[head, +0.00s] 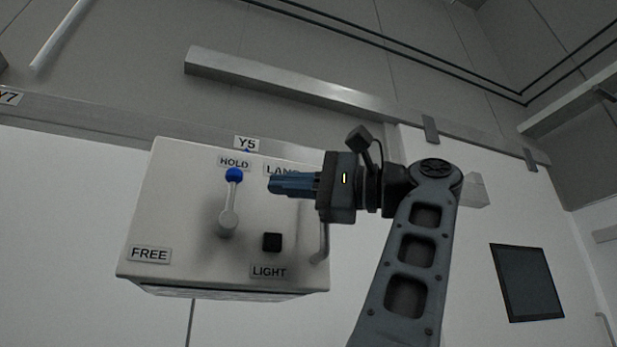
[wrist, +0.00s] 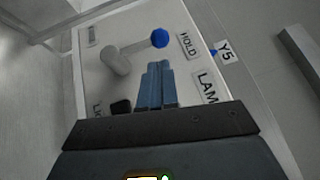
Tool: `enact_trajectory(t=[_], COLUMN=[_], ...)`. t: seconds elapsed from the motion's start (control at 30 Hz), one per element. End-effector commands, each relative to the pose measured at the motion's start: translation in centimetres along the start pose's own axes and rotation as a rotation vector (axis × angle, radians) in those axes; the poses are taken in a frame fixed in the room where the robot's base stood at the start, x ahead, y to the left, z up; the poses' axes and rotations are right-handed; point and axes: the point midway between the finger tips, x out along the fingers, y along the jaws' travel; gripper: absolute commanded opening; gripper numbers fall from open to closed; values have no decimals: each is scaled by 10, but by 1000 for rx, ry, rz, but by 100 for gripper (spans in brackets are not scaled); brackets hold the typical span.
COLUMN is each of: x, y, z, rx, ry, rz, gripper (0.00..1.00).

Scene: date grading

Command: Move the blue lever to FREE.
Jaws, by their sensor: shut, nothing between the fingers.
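The lever (head: 229,208) has a blue ball knob (head: 234,175) on a grey arm and points up at the HOLD label (head: 234,162) on a white box (head: 180,190). The FREE label (head: 149,254) is at the box's lower left. My gripper (head: 270,184) is shut and empty, to the right of the knob and apart from it in the head view. In the wrist view the blue knob (wrist: 159,38) shows just beyond the shut fingertips (wrist: 157,65), and the lever's pivot (wrist: 115,60) is at the left. I cannot tell the exact depth gap.
A black square button (head: 272,242) sits above the LIGHT label (head: 269,272). A second label, partly hidden by my gripper, begins "LAM" (wrist: 208,88). A Y5 tag (head: 246,143) is at the box's top. A dark panel (head: 527,282) hangs at the right. The box front left of the lever is clear.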

Motion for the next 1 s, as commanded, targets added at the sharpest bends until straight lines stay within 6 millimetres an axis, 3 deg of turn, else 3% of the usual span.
enact_trajectory(t=[0.1,0.3,0.77,1.0], x=[20,37,40,40], y=[-2,-1,0,1], z=[1,0,0,13], rx=[2,2,0,-2], ry=[-2,0,1,0], rz=[2,0,0,0], gripper=[0,0,0,0])
